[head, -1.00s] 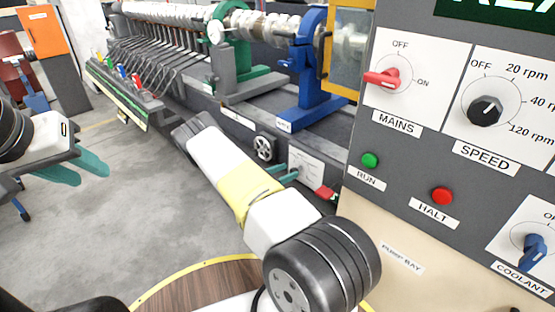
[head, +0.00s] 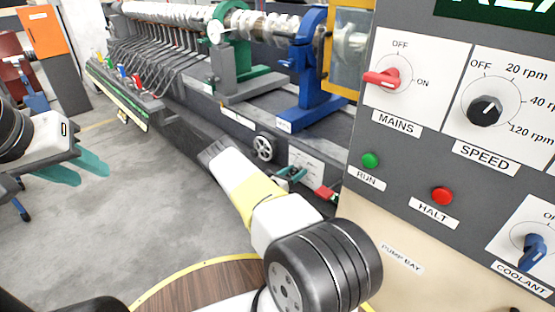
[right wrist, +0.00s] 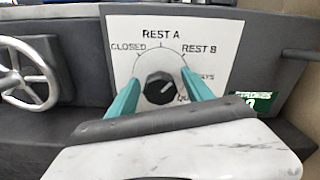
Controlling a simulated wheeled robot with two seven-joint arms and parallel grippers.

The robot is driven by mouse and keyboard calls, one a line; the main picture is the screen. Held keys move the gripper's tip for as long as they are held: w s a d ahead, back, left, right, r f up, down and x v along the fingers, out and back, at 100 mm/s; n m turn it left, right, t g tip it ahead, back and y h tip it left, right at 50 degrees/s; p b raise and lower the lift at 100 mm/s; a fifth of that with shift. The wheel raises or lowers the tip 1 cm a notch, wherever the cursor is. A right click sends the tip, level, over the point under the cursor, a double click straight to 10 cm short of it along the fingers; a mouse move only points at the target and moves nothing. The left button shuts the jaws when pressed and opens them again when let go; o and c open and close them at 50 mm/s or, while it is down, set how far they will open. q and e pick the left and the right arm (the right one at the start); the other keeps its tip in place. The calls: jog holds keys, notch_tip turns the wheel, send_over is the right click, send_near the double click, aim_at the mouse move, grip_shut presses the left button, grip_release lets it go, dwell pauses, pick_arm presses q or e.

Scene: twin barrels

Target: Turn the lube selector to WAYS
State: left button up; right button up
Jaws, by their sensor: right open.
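The lube selector is a round dark knob (right wrist: 160,88) on a white plate (right wrist: 207,27) in the right wrist view. The labels CLOSED, REST A and REST B show; WAYS is partly hidden by a finger, and another label is mostly covered. The knob's pale mark points up and right, but its exact setting is unclear. My right gripper (right wrist: 161,91) is open, its teal fingers on either side of the knob; contact cannot be told. It also shows small in the head view (head: 291,174), at the plate. My left gripper (head: 80,170) is open and empty, far left.
A handwheel (right wrist: 28,75) is left of the plate; a green tag (right wrist: 255,103) is at its right. In the head view, a grey control panel (head: 410,150) with knobs and buttons stands close on the right. Bare floor (head: 130,200) lies left of my right arm.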

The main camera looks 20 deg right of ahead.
grip_shut()
jog(key=shift+m, duration=0.3)
jog(key=m, duration=0.3)
jog(key=shift+m, duration=0.4)
jog(key=m, duration=0.4)
jog(key=shift+m, duration=0.4)
dwell(0.3)
grip_release()
